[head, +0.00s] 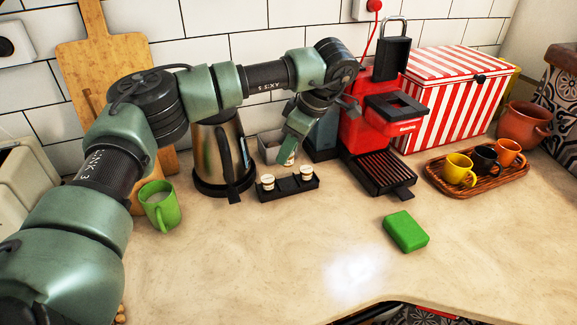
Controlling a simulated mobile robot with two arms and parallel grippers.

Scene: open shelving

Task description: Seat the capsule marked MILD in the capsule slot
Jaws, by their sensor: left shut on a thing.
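My left gripper (291,150) hangs pointing down behind the small black capsule holder (288,190). It is shut on a small pale capsule (290,159), of which only a little shows below the fingers. Two more white capsules stand in the holder, a left one (267,182) and a right one (306,173). I cannot read any marking on the capsules at this size. The red coffee machine (366,128) stands to the right of my gripper. I cannot make out a capsule slot on it. My right gripper is not in view.
A grey bin (268,146) and a steel kettle (219,155) stand beside the gripper. A green mug (160,206) is at left. A green sponge (406,231) lies in front. A wooden tray (440,187) holds several cups at right.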

